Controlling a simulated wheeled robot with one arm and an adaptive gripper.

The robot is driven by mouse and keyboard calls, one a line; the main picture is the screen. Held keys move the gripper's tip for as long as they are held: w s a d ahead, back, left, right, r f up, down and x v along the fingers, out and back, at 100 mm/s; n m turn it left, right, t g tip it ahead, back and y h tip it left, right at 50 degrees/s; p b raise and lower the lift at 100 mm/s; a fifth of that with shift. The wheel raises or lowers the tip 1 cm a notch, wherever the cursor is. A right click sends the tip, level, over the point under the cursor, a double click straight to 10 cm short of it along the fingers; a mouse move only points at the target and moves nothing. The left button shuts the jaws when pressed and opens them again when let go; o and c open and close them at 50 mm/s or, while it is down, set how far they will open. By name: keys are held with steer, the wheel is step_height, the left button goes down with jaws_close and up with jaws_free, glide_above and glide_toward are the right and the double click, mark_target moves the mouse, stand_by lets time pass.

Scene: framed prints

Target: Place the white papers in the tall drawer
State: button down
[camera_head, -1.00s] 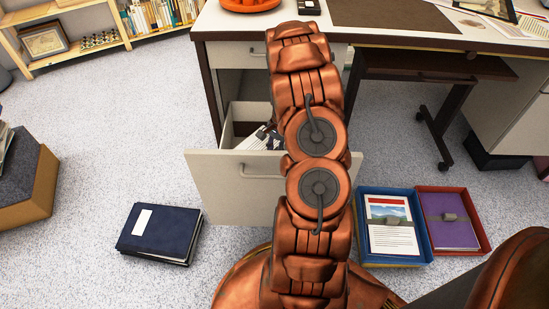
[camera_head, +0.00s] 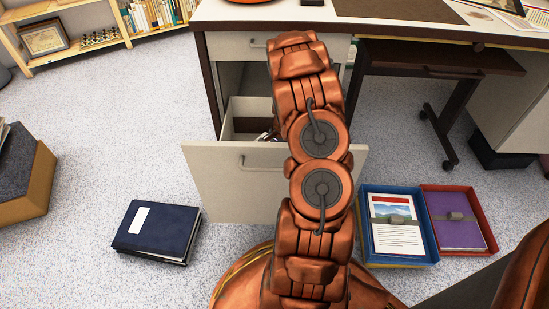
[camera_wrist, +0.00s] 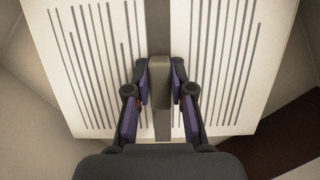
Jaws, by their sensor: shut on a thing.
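White papers with dark printed lines (camera_wrist: 215,50) fill the upper part of the wrist view, bound by a grey band with a raised clip. My gripper (camera_wrist: 160,88) is shut on this clip at the middle of the papers. The tall drawer (camera_head: 232,185) is pulled out of the desk in the head view, and its inside shows behind the front panel. My arm comes down over the drawer. The drawer front and my arm hide the papers and most of my gripper there. Pale walls lie close around the papers in the wrist view.
A dark blue binder (camera_head: 157,230) lies on the floor left of the drawer. A blue tray (camera_head: 400,261) with a picture sheet and a red tray (camera_head: 489,236) with a purple book lie to the right. The white desk (camera_head: 290,17) stands behind. Open floor lies on the left.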

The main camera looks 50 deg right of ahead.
steer(key=shift+f, duration=0.45)
steer(key=shift+f, duration=0.45)
stand_by(0.4)
steer(key=c, duration=0.9)
jaws_free()
steer(key=shift+f, duration=0.1)
steer(key=v, duration=1.2)
